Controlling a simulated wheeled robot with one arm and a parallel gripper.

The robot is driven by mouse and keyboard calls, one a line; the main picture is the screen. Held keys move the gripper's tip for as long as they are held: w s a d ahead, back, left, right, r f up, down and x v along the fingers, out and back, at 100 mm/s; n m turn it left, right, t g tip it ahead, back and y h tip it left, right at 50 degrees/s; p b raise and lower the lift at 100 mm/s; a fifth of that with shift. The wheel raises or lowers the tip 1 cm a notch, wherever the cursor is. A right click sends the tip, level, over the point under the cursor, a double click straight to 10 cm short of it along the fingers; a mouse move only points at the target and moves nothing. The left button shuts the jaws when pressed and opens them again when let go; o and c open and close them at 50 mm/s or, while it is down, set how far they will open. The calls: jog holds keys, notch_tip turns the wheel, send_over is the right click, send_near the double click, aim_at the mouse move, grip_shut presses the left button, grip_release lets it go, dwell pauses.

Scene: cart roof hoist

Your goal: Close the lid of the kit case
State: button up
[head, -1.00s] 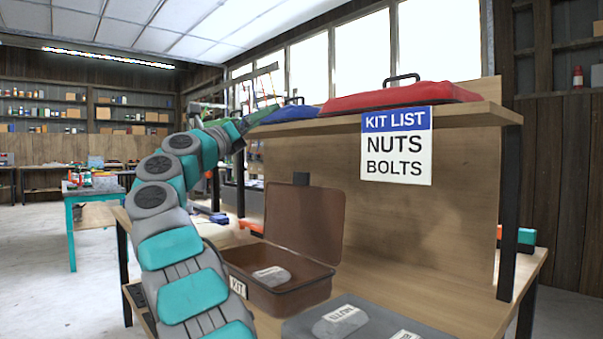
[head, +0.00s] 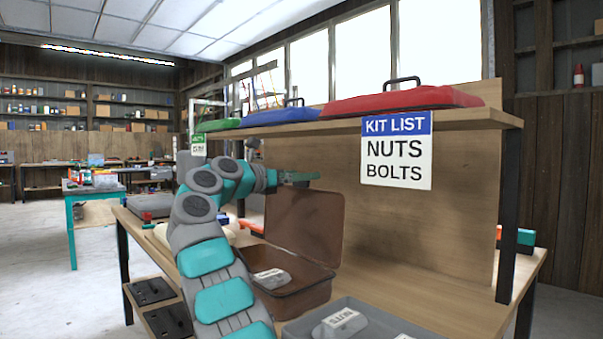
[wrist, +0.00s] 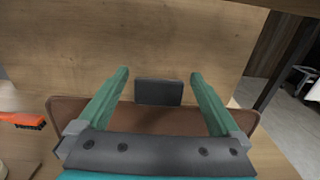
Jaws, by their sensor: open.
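The brown kit case (head: 306,294) stands on the bench with its lid (head: 305,222) raised upright at the back. A pale labelled packet (head: 271,278) lies inside it. My gripper (head: 300,177) is at the lid's top edge. In the wrist view my open gripper (wrist: 158,85) has its two green fingers on either side of the dark tab (wrist: 158,92) on the lid (wrist: 165,121), with gaps on both sides. My arm hides the case's left part in the head view.
A grey tray (head: 375,318) with a NUTS packet (head: 341,322) stands at the front right. The shelf overhead carries red (head: 400,98), blue (head: 285,115) and green (head: 218,125) lids. The KIT LIST sign (head: 396,150) hangs from it. An orange brush (wrist: 22,120) lies at left.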

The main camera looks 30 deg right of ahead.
jog(key=shift+d, duration=0.5)
jog(key=shift+w, duration=0.1)
grip_shut()
dwell(0.4)
